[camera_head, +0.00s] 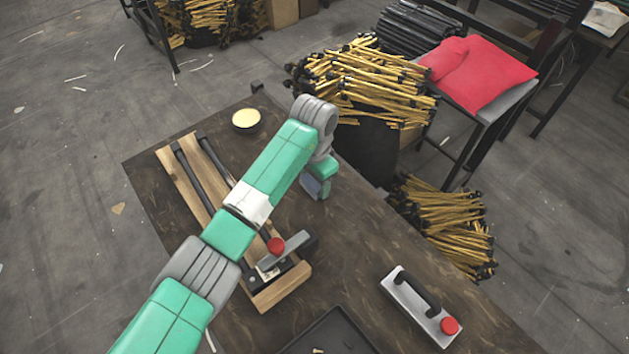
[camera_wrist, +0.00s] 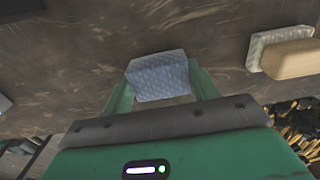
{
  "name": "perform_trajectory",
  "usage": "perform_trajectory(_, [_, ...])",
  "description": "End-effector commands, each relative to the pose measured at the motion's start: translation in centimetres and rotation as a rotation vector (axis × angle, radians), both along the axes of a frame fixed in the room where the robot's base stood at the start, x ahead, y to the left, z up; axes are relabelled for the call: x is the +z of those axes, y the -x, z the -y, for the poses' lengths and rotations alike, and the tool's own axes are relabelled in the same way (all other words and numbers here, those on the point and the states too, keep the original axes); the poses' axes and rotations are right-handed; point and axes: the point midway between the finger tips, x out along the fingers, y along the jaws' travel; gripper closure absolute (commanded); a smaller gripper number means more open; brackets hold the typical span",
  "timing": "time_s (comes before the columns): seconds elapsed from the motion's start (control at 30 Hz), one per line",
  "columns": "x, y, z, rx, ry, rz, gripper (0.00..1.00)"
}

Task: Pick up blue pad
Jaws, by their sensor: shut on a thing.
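The blue pad (camera_wrist: 160,76) is a pale blue, textured block. In the wrist view it sits between the two fingers of my gripper (camera_wrist: 160,88), which are shut on its sides. In the head view my gripper (camera_head: 319,187) is over the dark table near its far right edge, and part of the blue pad (camera_head: 312,187) shows below the wrist. The head view does not clearly show whether the pad touches the table.
A wooden board with dark rails (camera_head: 185,170) lies left of my arm. A round cream-topped dish (camera_head: 246,119) stands behind it. A patterned pad with a wooden block (camera_wrist: 283,55) lies right in the wrist view.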

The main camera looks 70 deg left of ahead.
Motion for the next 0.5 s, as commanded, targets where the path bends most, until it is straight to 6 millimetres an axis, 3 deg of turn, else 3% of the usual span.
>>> perform_trajectory(0.3, [7.5, -0.1, 0.0, -0.001, -0.002, 0.003, 0.63])
perform_trajectory(0.5, [9.8, -0.1, 0.0, -0.001, -0.001, 0.002, 0.63])
